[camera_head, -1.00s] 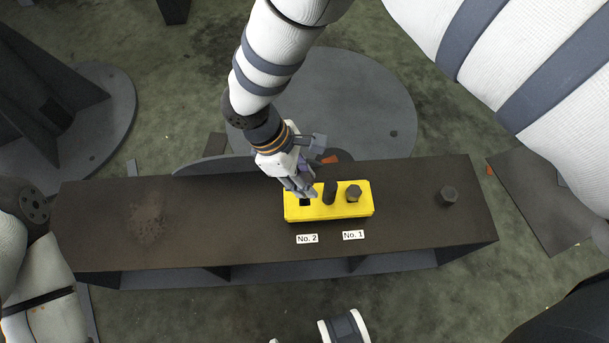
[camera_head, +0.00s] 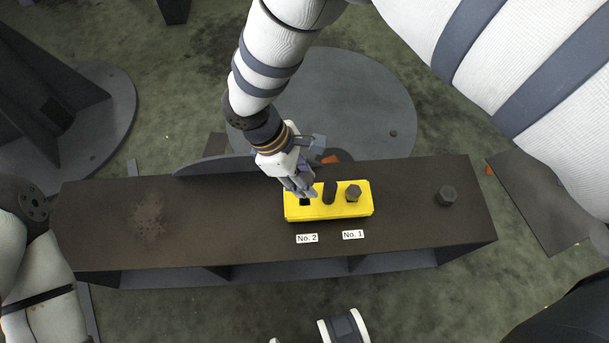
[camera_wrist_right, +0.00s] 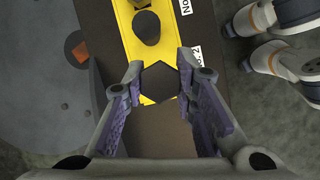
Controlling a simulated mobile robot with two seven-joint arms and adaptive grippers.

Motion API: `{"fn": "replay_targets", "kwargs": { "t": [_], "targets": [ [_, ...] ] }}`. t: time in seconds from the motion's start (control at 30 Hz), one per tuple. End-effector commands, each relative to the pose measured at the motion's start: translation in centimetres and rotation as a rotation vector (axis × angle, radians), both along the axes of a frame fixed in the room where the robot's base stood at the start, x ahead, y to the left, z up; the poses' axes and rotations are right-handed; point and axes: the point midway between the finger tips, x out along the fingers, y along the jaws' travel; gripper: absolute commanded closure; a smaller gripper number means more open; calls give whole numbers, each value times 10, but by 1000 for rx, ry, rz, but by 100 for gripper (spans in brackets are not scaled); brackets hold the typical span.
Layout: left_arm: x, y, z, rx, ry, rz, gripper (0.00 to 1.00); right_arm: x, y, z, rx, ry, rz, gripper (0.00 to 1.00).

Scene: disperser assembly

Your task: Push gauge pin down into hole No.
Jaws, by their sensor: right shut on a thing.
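A yellow gauge block (camera_head: 330,212) with labels No. 2 (camera_head: 307,239) and No. 1 (camera_head: 353,235) sits on the dark bench. My right gripper (camera_head: 302,191) is at its left end, over the No. 2 position. In the right wrist view its fingers (camera_wrist_right: 160,78) are shut on a dark hexagonal pin (camera_wrist_right: 160,84). The fingers partly hide that spot in the head view, and how deep the pin sits cannot be told. A round dark pin (camera_head: 329,192) stands upright in the middle of the block, and a hex-headed pin (camera_head: 353,193) stands at No. 1. My left gripper is not in view.
A loose hex piece (camera_head: 447,196) stands on the bench (camera_head: 235,220) to the right of the block. A round grey plate (camera_head: 350,100) lies behind the bench.

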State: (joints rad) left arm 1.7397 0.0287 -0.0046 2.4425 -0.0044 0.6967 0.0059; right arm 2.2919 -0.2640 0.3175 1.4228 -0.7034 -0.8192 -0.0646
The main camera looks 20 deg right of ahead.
Motion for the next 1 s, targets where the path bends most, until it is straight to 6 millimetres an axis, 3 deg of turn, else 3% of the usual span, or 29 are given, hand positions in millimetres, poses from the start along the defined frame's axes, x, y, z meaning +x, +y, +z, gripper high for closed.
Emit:
{"fn": "replay_targets", "kwargs": {
  "t": [1.0],
  "targets": [
    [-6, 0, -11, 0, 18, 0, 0, 0, 0, -21, 0, 1, 0, 100]
  ]
}}
